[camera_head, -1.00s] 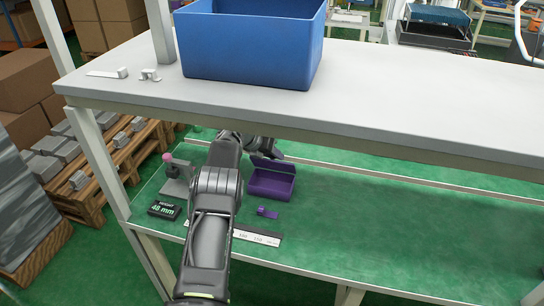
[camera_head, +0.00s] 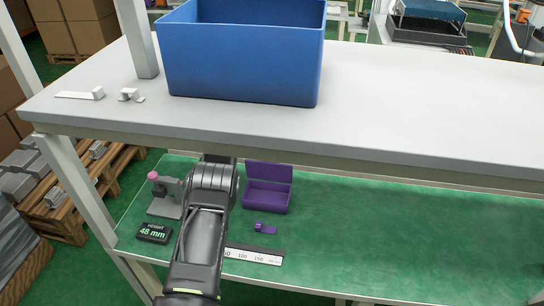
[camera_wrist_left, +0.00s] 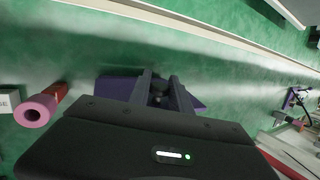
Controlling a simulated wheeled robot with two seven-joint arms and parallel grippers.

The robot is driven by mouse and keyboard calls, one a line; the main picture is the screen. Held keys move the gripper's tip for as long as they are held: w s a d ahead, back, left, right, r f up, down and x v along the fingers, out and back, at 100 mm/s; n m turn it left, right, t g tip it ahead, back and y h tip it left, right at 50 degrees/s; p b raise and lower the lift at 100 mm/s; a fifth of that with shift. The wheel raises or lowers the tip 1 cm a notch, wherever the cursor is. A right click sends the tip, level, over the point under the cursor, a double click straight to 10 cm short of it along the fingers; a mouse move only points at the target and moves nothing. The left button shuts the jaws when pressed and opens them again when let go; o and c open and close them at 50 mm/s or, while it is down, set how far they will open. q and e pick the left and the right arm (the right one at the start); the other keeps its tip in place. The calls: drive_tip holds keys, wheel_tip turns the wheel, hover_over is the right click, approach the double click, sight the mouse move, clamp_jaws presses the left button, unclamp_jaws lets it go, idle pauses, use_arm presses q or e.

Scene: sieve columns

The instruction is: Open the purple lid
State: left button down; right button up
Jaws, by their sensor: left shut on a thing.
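The purple box (camera_head: 266,197) sits on the green lower shelf with its purple lid (camera_head: 269,172) raised upright at the back. In the left wrist view purple box or lid surface (camera_wrist_left: 118,88) shows beside and behind my left gripper (camera_wrist_left: 160,85), whose fingers are close together on the purple lid. The exact contact is hard to see. In the head view my left arm reaches under the upper tabletop, left of the box; its gripper is hidden there. My right gripper is not in view.
A small purple piece (camera_head: 265,227) and a white scale strip (camera_head: 252,254) lie in front of the box. A grey stand (camera_head: 166,198) with a pink knob and a black height display (camera_head: 154,233) are at left. The white tabletop (camera_head: 420,130) carrying a blue bin (camera_head: 242,60) overhangs the shelf.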

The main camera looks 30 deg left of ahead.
use_arm(q)
drive_tip(key=shift+s+f, duration=0.1)
drive_tip(key=c, duration=1.2)
unclamp_jaws()
drive_tip(key=shift+c, duration=0.2)
